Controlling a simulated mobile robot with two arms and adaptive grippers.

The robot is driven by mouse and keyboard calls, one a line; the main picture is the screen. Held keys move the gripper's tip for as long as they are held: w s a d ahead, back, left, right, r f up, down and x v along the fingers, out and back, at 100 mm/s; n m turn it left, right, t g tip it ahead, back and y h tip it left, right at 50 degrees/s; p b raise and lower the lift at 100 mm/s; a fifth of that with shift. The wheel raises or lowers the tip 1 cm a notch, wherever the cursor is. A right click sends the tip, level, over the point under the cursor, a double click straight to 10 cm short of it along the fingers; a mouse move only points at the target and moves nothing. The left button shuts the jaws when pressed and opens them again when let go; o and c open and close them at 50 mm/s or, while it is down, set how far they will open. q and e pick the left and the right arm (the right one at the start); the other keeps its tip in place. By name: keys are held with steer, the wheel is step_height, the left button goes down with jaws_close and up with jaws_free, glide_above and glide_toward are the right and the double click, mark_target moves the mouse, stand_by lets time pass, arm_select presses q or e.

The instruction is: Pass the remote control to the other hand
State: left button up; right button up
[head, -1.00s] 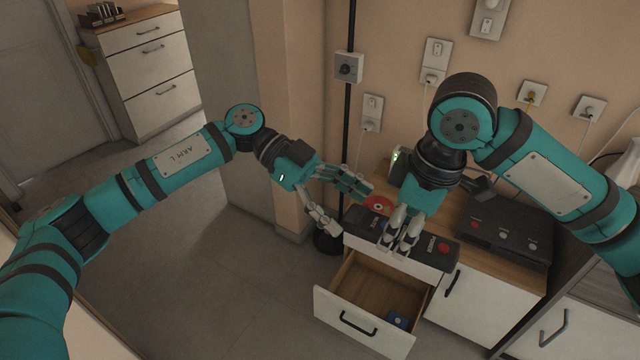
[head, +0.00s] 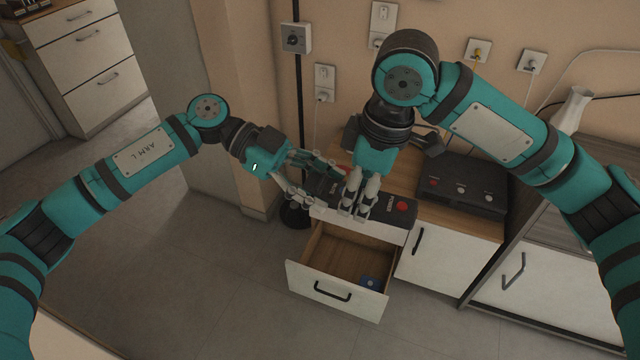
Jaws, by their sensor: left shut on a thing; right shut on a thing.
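The remote control (head: 398,209) is a long dark bar with a red button at its right end. It is held level above the open drawer's front-left cabinet area. My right gripper (head: 354,211) comes down from above and is shut on its middle. My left gripper (head: 321,188) reaches in from the left and is shut on its left end. The fingers of both grippers hide parts of the remote.
Below is an open drawer (head: 343,293) with a small blue item (head: 371,282) inside. A black box with several buttons (head: 460,187) sits on the wooden counter to the right. A white vase (head: 573,108) stands farther right. Wall sockets and a black pole are behind.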

arm_select(q)
steer(key=shift+c, duration=2.2)
arm_select(e)
steer(key=o, duration=1.3)
steer(key=shift+o, duration=0.2)
